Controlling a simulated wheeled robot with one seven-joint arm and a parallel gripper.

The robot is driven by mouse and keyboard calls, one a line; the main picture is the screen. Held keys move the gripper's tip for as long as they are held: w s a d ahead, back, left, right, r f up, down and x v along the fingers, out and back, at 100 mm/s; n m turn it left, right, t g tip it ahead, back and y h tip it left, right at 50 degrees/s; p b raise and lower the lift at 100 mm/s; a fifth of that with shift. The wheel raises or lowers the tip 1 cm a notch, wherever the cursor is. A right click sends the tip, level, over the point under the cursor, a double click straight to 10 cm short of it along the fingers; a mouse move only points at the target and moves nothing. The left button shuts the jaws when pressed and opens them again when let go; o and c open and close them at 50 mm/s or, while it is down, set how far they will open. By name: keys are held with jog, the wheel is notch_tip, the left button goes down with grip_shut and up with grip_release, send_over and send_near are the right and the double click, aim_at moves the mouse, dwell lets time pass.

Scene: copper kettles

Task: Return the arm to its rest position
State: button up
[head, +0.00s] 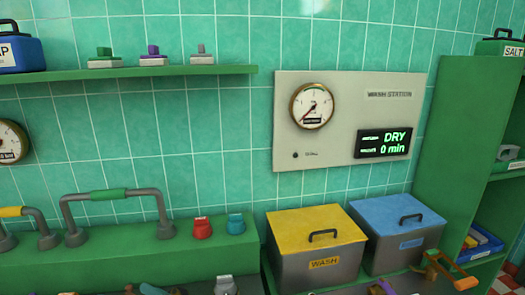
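My arm and gripper do not show in the head view. The head view faces a green tiled wall. A wash station panel (345,118) with a round gauge (311,106) and a small display (383,143) reading DRY and 0 min hangs there. Below it stand a grey box with a yellow lid marked WASH (316,268) and a grey box with a blue lid (400,258). Both lids are shut.
A green wall shelf (130,75) holds small stamp-like items. A green ledge (130,268) carries a grey pipe handle (112,194), a red item (202,228) and a teal item (235,224). A green cabinet (450,150) stands right. Partly cut-off items line the bottom edge.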

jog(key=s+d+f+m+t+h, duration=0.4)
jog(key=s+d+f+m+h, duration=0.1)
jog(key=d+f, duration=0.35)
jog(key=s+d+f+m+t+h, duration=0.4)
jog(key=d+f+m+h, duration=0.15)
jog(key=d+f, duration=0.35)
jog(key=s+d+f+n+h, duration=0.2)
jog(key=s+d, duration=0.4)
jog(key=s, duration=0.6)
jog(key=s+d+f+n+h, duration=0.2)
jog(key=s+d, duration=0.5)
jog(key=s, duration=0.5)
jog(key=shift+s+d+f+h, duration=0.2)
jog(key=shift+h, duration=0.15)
